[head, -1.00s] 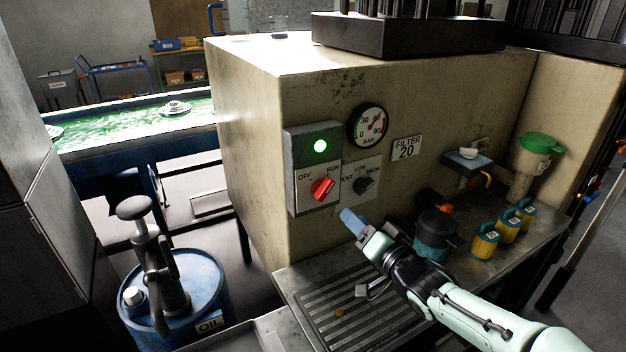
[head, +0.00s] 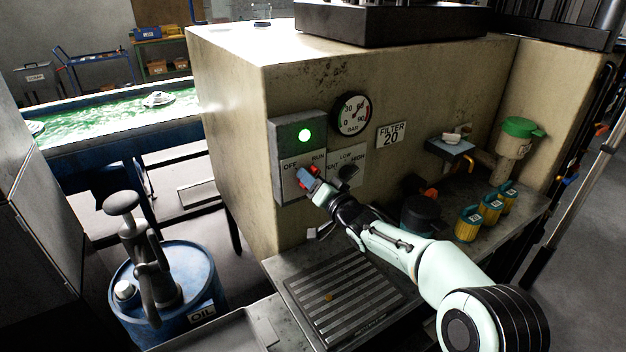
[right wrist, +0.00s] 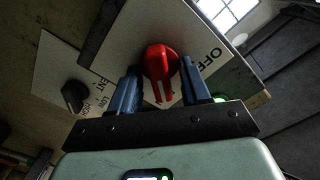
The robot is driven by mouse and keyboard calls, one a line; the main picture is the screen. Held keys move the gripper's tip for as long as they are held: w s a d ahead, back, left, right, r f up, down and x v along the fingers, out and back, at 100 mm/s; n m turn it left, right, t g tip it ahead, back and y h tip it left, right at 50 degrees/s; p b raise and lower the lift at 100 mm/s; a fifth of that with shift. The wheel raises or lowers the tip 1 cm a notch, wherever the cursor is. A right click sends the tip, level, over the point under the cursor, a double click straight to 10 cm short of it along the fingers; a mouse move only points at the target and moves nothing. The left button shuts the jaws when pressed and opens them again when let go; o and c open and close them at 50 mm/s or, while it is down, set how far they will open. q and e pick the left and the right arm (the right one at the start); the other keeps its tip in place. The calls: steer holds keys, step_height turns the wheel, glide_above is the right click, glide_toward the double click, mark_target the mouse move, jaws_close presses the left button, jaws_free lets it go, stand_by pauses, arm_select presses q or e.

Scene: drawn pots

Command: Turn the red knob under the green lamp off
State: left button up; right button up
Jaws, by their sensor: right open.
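The red knob (right wrist: 159,62) sits on the OFF/RUN plate under the lit green lamp (head: 305,136). In the head view my right gripper (head: 308,179) covers most of the knob, with only bits of red showing. In the right wrist view the right gripper (right wrist: 158,92) is open, its two blue fingers on either side of the knob's lower part. Gaps show between the fingers and the knob, so touch cannot be told. The word OFF is readable on the plate (right wrist: 204,64). The lamp shows partly behind a finger there. My left gripper is not in view.
A black LOW/HIGH knob (head: 347,174) sits just right of the red one, with a pressure gauge (head: 351,114) above. A grated bench (head: 345,290) lies below, with yellow canisters (head: 468,223) at right. A blue oil drum (head: 165,285) stands at left.

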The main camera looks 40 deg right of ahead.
jaws_close()
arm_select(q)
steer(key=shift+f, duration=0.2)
arm_select(e)
steer(key=shift+n, duration=0.3)
arm_select(q)
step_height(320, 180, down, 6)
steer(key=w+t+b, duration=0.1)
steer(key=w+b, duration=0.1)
steer(key=b, duration=0.5)
steer(key=shift+b, duration=0.3)
arm_select(e)
steer(key=shift+a+n, duration=0.2)
steer(key=shift+n, duration=3.6)
steer(key=shift+a+n, duration=0.15)
steer(key=shift+n, duration=3.65)
